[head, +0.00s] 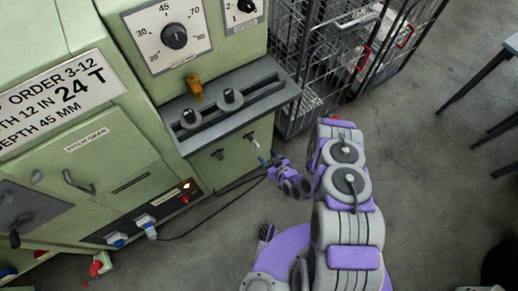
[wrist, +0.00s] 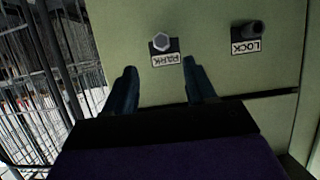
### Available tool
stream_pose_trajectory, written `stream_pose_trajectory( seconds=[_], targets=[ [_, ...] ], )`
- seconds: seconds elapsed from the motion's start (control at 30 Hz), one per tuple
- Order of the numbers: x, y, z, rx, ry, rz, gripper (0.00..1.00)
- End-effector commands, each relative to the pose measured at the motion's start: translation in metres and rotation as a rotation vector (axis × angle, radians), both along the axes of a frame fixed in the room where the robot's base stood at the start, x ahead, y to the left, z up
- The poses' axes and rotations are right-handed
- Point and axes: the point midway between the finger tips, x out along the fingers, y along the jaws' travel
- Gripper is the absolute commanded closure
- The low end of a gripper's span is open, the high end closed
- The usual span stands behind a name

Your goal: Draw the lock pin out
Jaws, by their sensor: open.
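The lock pin appears to be the dark round piece (wrist: 254,30) standing out of the panel above the LOCK label in the wrist view. In the head view a dark piece (head: 218,154) shows on the green front below the grey ledge. A pale six-sided end (wrist: 161,42) sits at the PARK label; I cannot tell whether it is a pin or a socket. My gripper (wrist: 159,76) is open and empty, its fingers below and either side of the PARK fitting, left of the LOCK piece. In the head view my gripper (head: 268,160) is close to the panel's right side.
The grey ledge (head: 238,108) with two dark knobs juts out above the fittings. A wire cage (head: 340,50) stands to the right of the machine. A black cable (head: 215,205) hangs below the panel.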

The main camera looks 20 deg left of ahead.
Motion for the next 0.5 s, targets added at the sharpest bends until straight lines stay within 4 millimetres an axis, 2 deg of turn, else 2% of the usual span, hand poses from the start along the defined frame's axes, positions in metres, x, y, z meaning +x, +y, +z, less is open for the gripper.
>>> stream_pose_trajectory(
  seconds=[0.1,0.23,0.5],
  targets=[
    [0.012,0.019,-0.011,-0.002,-0.002,0.006,0.44],
    [0.026,0.035,-0.02,-0.003,-0.002,0.007,0.44],
    [0.044,0.053,-0.029,-0.001,-0.001,0.003,0.44]
  ],
)
